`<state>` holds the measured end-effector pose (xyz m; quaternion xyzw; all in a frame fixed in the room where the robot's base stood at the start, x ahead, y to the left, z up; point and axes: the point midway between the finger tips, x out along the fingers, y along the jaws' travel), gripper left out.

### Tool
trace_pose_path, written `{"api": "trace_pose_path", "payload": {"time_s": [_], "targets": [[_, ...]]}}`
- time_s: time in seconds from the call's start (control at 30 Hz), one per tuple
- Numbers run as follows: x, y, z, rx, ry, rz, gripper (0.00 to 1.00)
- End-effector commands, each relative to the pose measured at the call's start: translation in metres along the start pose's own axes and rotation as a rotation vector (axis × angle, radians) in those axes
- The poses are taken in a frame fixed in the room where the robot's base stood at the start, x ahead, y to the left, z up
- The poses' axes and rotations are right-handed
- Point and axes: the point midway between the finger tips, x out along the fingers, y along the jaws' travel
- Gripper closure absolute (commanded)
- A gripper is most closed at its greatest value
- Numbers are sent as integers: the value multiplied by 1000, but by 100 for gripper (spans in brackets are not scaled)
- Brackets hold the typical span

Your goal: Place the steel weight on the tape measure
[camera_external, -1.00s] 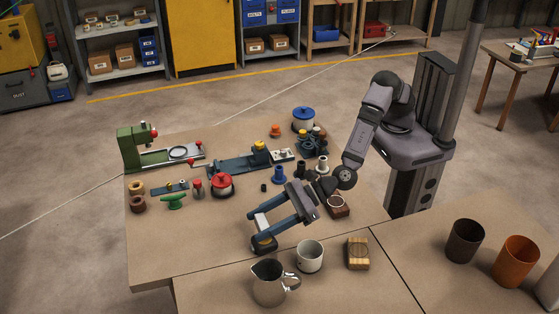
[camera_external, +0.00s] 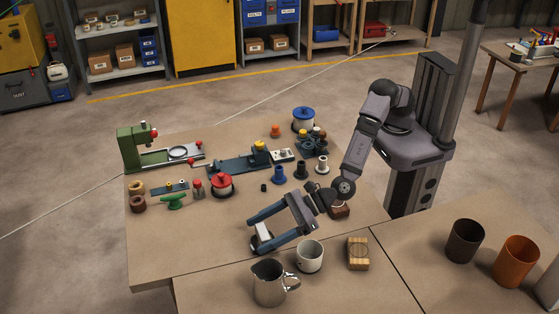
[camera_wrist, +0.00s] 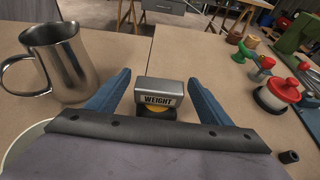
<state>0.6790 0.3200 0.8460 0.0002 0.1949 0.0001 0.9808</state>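The steel weight (camera_wrist: 158,93), a grey block labelled WEIGHT, sits on top of the tape measure (camera_wrist: 155,109), whose yellow and dark body shows partly beneath it. In the external view the weight (camera_external: 263,231) rests level over the dark tape measure (camera_external: 262,245) near the table's front edge. My gripper (camera_wrist: 160,77) is open, with one blue finger on each side of the weight and a gap visible at both sides. It also shows in the external view (camera_external: 254,236), reaching in low from the right. Much of the tape measure is hidden.
A steel pitcher (camera_external: 269,283), a white cup (camera_external: 310,256) and a wooden block (camera_external: 358,253) stand close in front and to the right. A red-lidded pot (camera_external: 222,186) and a green clamp-like piece (camera_external: 173,201) are behind. The table left of my gripper is clear.

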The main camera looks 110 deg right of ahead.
Motion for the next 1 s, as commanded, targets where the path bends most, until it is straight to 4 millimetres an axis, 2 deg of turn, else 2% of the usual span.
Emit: {"api": "trace_pose_path", "payload": {"time_s": [0.37, 0.47, 0.67, 1.0], "targets": [[-2, 0, 4, 0, 0, 0, 27], [-7, 1, 3, 0, 0, 2, 27], [-32, 1, 3, 0, -1, 2, 27], [-91, 1, 2, -1, -1, 2, 27]]}}
